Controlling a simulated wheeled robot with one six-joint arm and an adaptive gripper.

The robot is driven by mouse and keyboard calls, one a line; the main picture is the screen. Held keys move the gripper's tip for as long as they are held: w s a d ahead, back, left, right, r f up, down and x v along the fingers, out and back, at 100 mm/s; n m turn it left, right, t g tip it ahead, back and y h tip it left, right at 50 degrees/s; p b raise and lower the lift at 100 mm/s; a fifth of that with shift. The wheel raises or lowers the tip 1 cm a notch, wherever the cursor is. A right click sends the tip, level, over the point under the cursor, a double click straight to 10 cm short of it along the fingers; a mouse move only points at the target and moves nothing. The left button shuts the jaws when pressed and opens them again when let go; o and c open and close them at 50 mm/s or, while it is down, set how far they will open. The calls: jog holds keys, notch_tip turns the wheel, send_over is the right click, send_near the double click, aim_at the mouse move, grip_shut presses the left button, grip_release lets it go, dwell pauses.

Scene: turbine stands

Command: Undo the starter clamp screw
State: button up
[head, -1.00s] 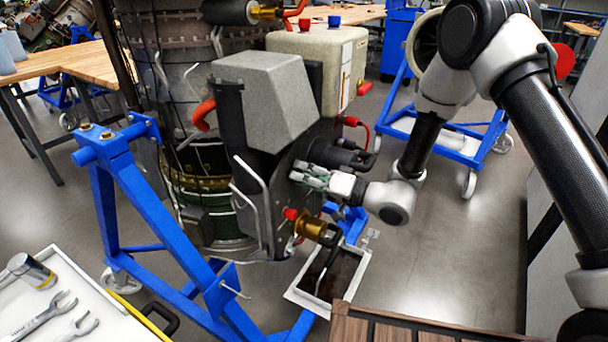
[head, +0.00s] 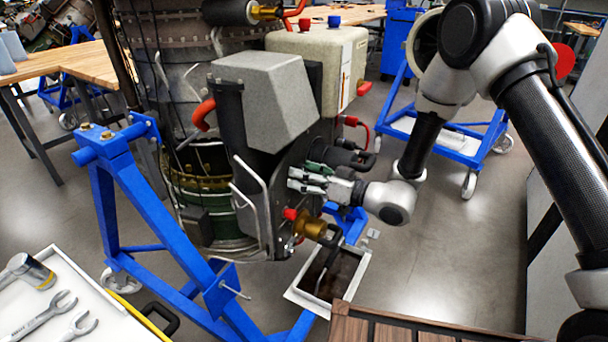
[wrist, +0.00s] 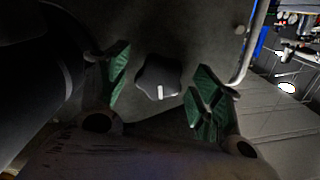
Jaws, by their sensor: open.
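The clamp screw's dark lobed knob (wrist: 158,78), with a white mark on it, shows in the wrist view. It sits against a dark grey panel. My gripper (wrist: 161,98) is open, with one green-padded finger left of the knob and the other right of it. The fingers look apart from the knob; how deep they reach around it I cannot tell. In the head view my gripper (head: 308,179) is at the right side of the engine (head: 255,190), below the starter's black cylinder (head: 350,155). The knob is hidden there.
A thin metal pipe (wrist: 258,45) runs right of the fingers. A dark cylinder (wrist: 35,70) lies close on the left. Below my gripper are a brass fitting with a red cap (head: 306,224) and a drip tray (head: 328,285). A blue stand (head: 150,210) holds the engine.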

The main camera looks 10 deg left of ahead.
jog(key=shift+o, duration=0.3)
jog(key=shift+d, duration=0.1)
jog(key=shift+v, duration=2.45)
